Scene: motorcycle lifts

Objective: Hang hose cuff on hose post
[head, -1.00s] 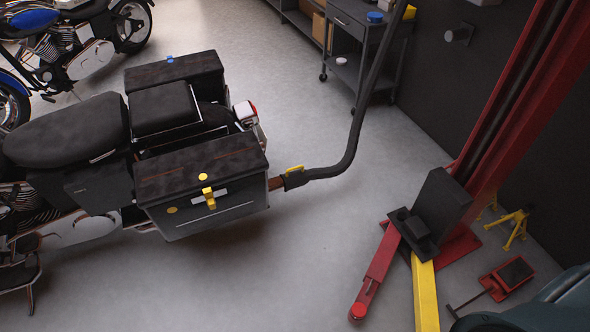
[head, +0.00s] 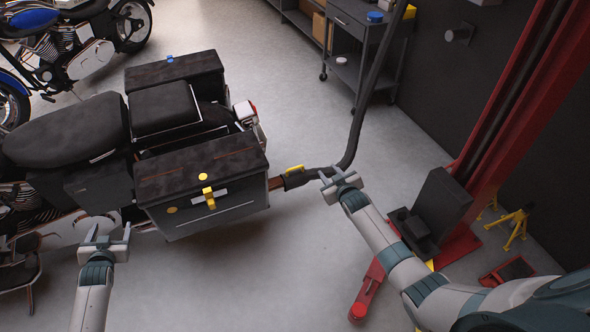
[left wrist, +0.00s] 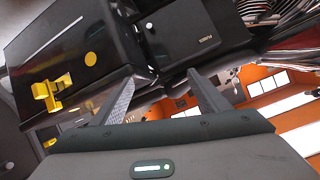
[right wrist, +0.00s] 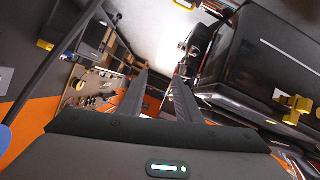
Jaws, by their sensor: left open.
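The black hose cuff (head: 295,178) with a yellow tab sits at the exhaust pipe end behind the near motorcycle's pannier. Its dark hose (head: 356,130) curves up and away at the right. A grey peg (head: 459,35) on the dark wall looks like the hose post; it is empty. My right gripper (head: 331,175) is open, just right of the cuff, its tips overlapping the hose in the head view. Nothing shows between its fingers in the right wrist view (right wrist: 160,80). My left gripper (head: 110,232) is open and empty below the pannier, left of the cuff.
The near motorcycle's black pannier (head: 205,218) lies between my grippers. A red lift column (head: 510,105) with a red arm (head: 370,290) stands at the right. A dark cart (head: 345,75) is at the back wall. Grey floor is clear in the middle.

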